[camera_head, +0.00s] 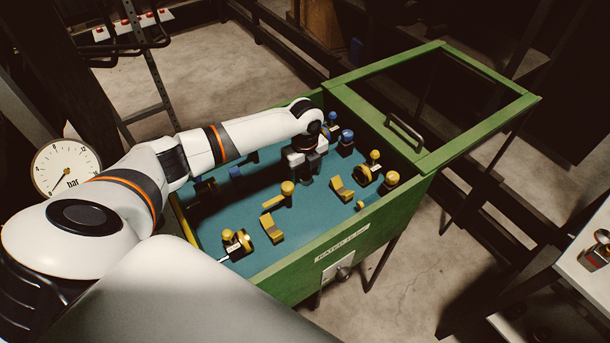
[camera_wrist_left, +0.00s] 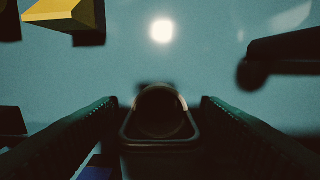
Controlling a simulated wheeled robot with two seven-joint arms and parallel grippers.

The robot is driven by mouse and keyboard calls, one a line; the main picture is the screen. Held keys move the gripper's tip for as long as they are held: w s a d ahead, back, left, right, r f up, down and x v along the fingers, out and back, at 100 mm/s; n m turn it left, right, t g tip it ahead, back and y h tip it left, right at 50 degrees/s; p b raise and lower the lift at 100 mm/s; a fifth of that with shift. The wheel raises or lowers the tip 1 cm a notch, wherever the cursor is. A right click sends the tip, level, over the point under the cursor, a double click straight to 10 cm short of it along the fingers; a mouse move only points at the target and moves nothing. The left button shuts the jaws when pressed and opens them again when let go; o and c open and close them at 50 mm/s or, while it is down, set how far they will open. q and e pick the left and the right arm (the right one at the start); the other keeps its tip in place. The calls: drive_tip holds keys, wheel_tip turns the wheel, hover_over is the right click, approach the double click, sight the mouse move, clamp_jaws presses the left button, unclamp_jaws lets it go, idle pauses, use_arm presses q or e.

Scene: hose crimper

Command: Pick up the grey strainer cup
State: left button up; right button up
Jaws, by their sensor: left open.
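My left gripper (camera_head: 308,173) is inside the green cabinet, low over its teal floor, toward the back. In the left wrist view its two dark fingers stand wide apart, open (camera_wrist_left: 160,106). A dark, rounded, cup-like piece (camera_wrist_left: 160,113) shows midway between them, apart from both fingers. It may be the grey strainer cup, but the dim light does not let me tell for sure. In the head view I cannot make out the cup; the gripper and arm cover that spot. My right gripper is not in view.
The green cabinet (camera_head: 400,190) has raised walls and a framed lid part with a handle (camera_head: 404,133). Several yellow-and-black fittings, such as a yellow block (camera_head: 272,229), lie around the gripper. A blue-topped fitting (camera_head: 346,141) stands to its right. A pressure gauge (camera_head: 67,168) is at left.

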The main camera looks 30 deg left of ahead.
use_arm(q)
drive_tip(key=shift+c, duration=0.6)
drive_tip(key=c, duration=1)
drive_tip(key=shift+o, duration=0.2)
drive_tip(key=shift+r, duration=0.1)
